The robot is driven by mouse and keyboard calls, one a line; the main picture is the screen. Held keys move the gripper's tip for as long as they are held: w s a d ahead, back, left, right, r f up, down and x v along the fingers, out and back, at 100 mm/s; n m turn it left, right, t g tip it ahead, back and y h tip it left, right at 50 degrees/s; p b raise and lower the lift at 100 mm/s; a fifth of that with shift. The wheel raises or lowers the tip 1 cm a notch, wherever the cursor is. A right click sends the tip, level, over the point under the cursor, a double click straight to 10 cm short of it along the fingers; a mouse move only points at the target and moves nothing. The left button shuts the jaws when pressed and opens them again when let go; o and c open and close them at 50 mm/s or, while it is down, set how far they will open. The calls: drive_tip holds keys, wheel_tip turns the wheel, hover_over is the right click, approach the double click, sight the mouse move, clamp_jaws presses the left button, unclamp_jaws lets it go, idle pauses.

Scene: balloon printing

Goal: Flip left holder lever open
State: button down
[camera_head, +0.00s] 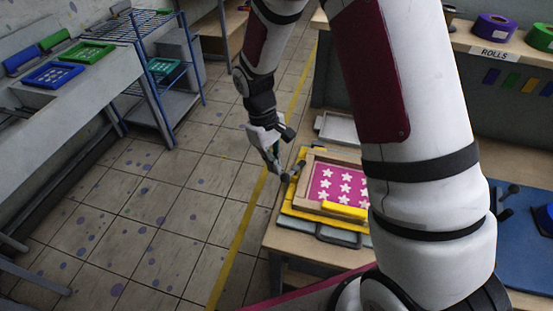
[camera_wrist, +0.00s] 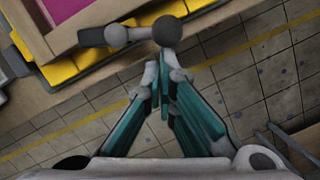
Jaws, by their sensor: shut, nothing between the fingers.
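The left holder lever (camera_head: 293,172) sits at the left edge of the yellow printing base (camera_head: 287,208). A wooden-framed screen (camera_head: 311,165) with white stars on pink lies on the base. My gripper (camera_head: 277,168) is just left of the lever, beyond the table's left edge. Its teal fingers (camera_wrist: 161,85) are shut and empty, with the tips close beside the right-hand knob. I cannot tell whether they touch it.
The wooden table (camera_head: 285,241) holds the base, with a grey tray (camera_head: 338,127) behind it. Open tiled floor lies left of the table. My own arm hides the right part of the screen. A bench with coloured frames (camera_head: 55,75) stands far left.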

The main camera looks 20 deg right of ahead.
drive_tip(key=shift+s+n+h+p, duration=0.2)
drive_tip(key=shift+s+n, duration=0.25)
drive_tip(key=shift+n, duration=0.4)
drive_tip(key=shift+s+n+h+p, duration=0.15)
drive_tip(key=shift+s+n, duration=0.25)
drive_tip(key=shift+n, duration=0.45)
drive_tip(key=shift+t, duration=0.3)
drive_tip(key=w+a+r+b, duration=0.2)
drive_tip(key=w+a+r, duration=0.2)
drive_tip(key=r, duration=0.5)
drive_tip(key=shift+w+a, duration=0.25)
drive_tip(key=shift+a, duration=0.1)
